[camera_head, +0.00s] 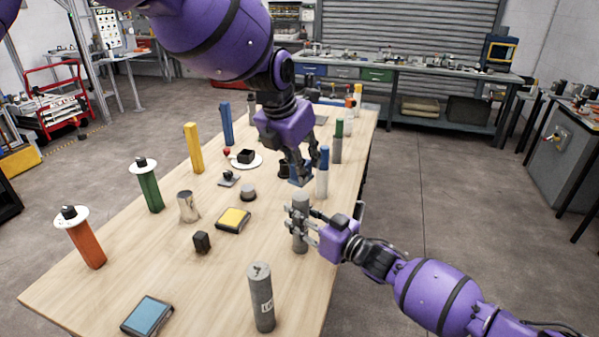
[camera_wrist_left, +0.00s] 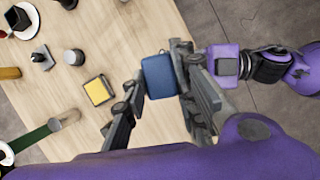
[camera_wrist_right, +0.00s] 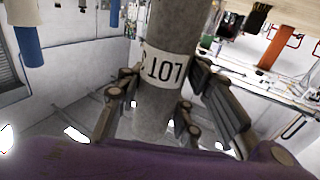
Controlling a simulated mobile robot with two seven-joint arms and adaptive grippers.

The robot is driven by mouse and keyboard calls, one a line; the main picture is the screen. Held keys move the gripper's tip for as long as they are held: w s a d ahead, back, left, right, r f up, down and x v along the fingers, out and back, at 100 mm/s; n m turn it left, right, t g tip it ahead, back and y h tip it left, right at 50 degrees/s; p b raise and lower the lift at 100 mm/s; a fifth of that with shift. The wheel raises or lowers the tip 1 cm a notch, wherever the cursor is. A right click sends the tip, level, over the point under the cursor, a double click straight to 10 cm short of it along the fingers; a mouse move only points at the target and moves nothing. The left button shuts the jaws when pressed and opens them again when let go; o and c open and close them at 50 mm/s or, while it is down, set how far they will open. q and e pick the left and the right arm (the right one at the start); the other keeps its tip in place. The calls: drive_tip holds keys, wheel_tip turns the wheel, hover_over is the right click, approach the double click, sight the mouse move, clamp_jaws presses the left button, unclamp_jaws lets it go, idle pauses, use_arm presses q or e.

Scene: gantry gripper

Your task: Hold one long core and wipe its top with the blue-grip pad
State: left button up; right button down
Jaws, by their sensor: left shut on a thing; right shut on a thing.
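A long grey core (camera_head: 300,238) stands upright near the table's right edge. My right gripper (camera_head: 302,222) is shut around its side; the right wrist view shows the core (camera_wrist_right: 168,68) with a white "LOT" label between the fingers. My left gripper (camera_head: 296,164) is shut on the blue-grip pad (camera_head: 300,179), just above and behind the core's top. The left wrist view shows the blue grip (camera_wrist_left: 159,77) between the fingers. I cannot tell if the pad touches the core. A second grey core (camera_head: 261,299) stands at the table's front.
A blue-topped white cylinder (camera_head: 322,176) and a green-topped one (camera_head: 338,142) stand just behind. Tall coloured posts line the table's left side.

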use_arm(q)
drive_tip(key=shift+r, duration=1.55)
use_arm(e)
drive_tip(key=c, duration=1.1)
unclamp_jaws()
drive_tip(key=v, duration=1.2)
